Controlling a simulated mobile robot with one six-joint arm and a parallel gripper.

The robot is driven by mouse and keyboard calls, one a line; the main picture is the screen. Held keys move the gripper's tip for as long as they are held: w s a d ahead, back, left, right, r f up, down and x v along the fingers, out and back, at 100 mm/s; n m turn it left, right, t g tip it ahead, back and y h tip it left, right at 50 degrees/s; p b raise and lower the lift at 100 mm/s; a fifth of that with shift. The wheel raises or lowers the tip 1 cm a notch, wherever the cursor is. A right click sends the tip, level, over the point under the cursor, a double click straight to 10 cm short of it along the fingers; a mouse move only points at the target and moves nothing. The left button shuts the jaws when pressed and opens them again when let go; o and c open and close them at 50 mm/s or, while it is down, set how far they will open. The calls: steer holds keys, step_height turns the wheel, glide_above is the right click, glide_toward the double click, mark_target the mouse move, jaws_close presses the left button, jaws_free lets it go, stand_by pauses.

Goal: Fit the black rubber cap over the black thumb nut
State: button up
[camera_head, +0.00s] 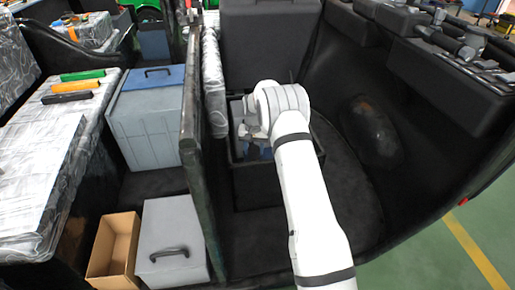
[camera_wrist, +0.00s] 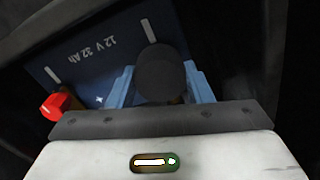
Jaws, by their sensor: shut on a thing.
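In the wrist view my gripper (camera_wrist: 160,72) has its two light blue fingers shut on the black rubber cap (camera_wrist: 161,78), a dark round piece. The cap hangs over the near edge of a dark blue battery (camera_wrist: 100,55) marked "12 V 32 Ah". I do not see the black thumb nut; it may be hidden by the cap, and I cannot tell whether the two touch. In the head view my gripper (camera_head: 250,140) is low inside a black box (camera_head: 262,186), and the arm hides most of what it holds.
A red cap (camera_wrist: 58,105) sits at the battery's left end. Dark walls stand close around the battery. In the head view, a tall dark panel (camera_head: 192,150) rises left of the box, with a grey toolbox (camera_head: 170,240) and a cardboard box (camera_head: 115,248) beyond it.

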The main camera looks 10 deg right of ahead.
steer(key=shift+f, duration=0.3)
steer(key=o, duration=1)
steer(key=shift+o, duration=0.2)
steer(key=shift+r, duration=0.15)
step_height(320, 180, up, 8)
steer(key=shift+f+p, duration=0.2)
steer(key=shift+p, duration=0.4)
